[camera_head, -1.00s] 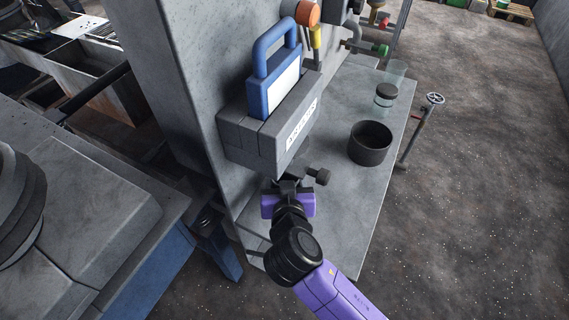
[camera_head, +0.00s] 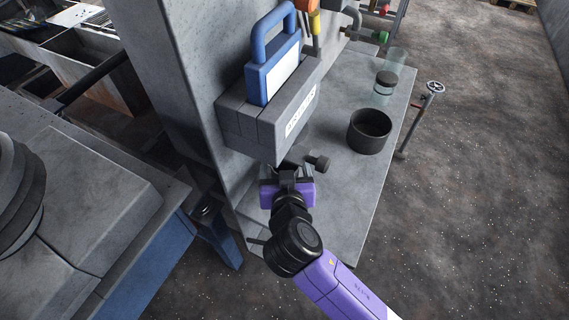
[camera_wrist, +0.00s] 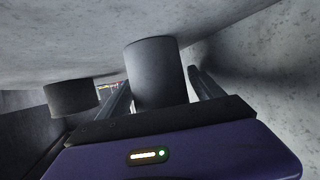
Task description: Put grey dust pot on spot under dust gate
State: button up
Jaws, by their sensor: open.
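The wrist view seems to be upside down, with the bench top at its upper edge. There the grey dust pot (camera_wrist: 157,70) stands between the two fingers of my gripper (camera_wrist: 162,95). The fingers are open, one on each side of it, and I cannot tell whether either touches it. Its rim is hidden behind the gripper. In the head view, my gripper (camera_head: 288,176) is below the wall-mounted grey box, beside a dark knob (camera_head: 318,162) that may belong to the dust gate. There the pot is hidden, and I cannot make out the marked spot.
A dark open pot (camera_head: 370,131) stands on the bench top (camera_head: 345,185) to the right; it also shows in the wrist view (camera_wrist: 72,98). A glass cylinder (camera_head: 391,68) is behind it. The grey box (camera_head: 270,118) with a blue handle (camera_head: 270,60) overhangs my gripper.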

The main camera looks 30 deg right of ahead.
jog(key=b+v, duration=0.2)
jog(key=v, duration=0.9)
jog(key=shift+s, duration=0.2)
jog(key=w+a+r+n+t+y, duration=0.2)
jog(key=a+n+t+y, duration=0.1)
jog(key=a+n+y, duration=0.4)
jog(key=s+a+n+y, duration=0.2)
jog(key=s+n+y, duration=0.1)
jog(key=s, duration=0.3)
jog(key=s+d+f+m+h, duration=0.1)
jog(key=s+d+m+h, duration=0.1)
jog(key=s+d, duration=0.4)
jog(key=s+d+f+m+h, duration=0.1)
jog(key=s+d, duration=0.6)
jog(key=s, duration=0.7)
jog(key=shift+s+d+f+m+g+h, duration=0.3)
jog(key=shift+m+h, duration=0.4)
jog(key=shift+m, duration=0.4)
